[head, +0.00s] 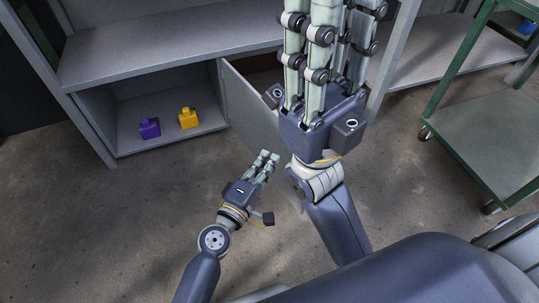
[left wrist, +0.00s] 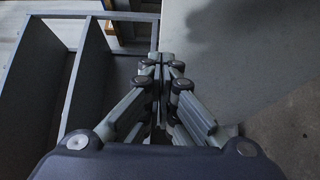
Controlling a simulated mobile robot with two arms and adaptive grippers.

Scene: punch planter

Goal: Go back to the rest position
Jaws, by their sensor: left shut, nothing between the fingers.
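My left gripper (head: 267,157) is low in the middle of the head view, in front of the open grey cabinet door (head: 252,112). Its fingers are closed together with nothing between them, as the left wrist view (left wrist: 164,62) also shows. My right gripper (head: 325,60) is raised close to the head camera, fingers pointing up. Its fingertips are cut off by the top edge, so its opening cannot be told. Neither gripper visibly holds anything.
A purple block (head: 149,128) and a yellow block (head: 188,118) stand on the cabinet's lower shelf (head: 175,136). A green-framed cart (head: 480,140) stands at the right. Concrete floor (head: 110,220) is clear at the left.

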